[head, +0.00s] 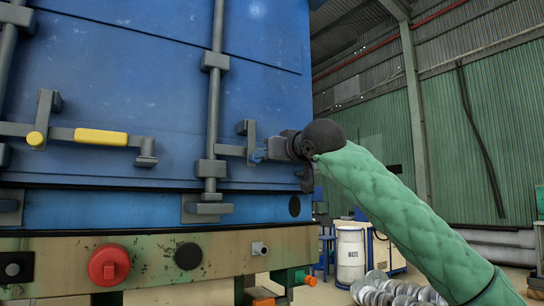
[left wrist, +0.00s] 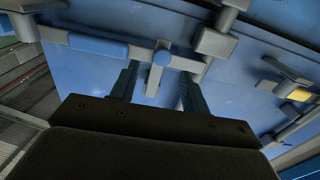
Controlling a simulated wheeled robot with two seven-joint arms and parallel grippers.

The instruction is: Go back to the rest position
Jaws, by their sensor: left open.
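My left gripper (left wrist: 159,68) is open at a grey latch (left wrist: 215,42) on the blue container door (left wrist: 230,90). In the left wrist view its two fingers stand either side of the latch's blue knob (left wrist: 155,78), with no clear grip on it. A blue handle grip (left wrist: 92,45) extends to the left there. In the head view the gripper (head: 262,152) is at the door's right side, at the end of a green-sleeved arm from the lower right. It hides part of that latch. My right gripper is not in view.
A yellow-gripped handle (head: 101,137) and vertical lock rods (head: 216,90) stick out from the door. Below is a worn beam (head: 150,264) with a red round fitting (head: 109,264). A waste drum (head: 350,256) and metal coils (head: 385,289) stand at the lower right.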

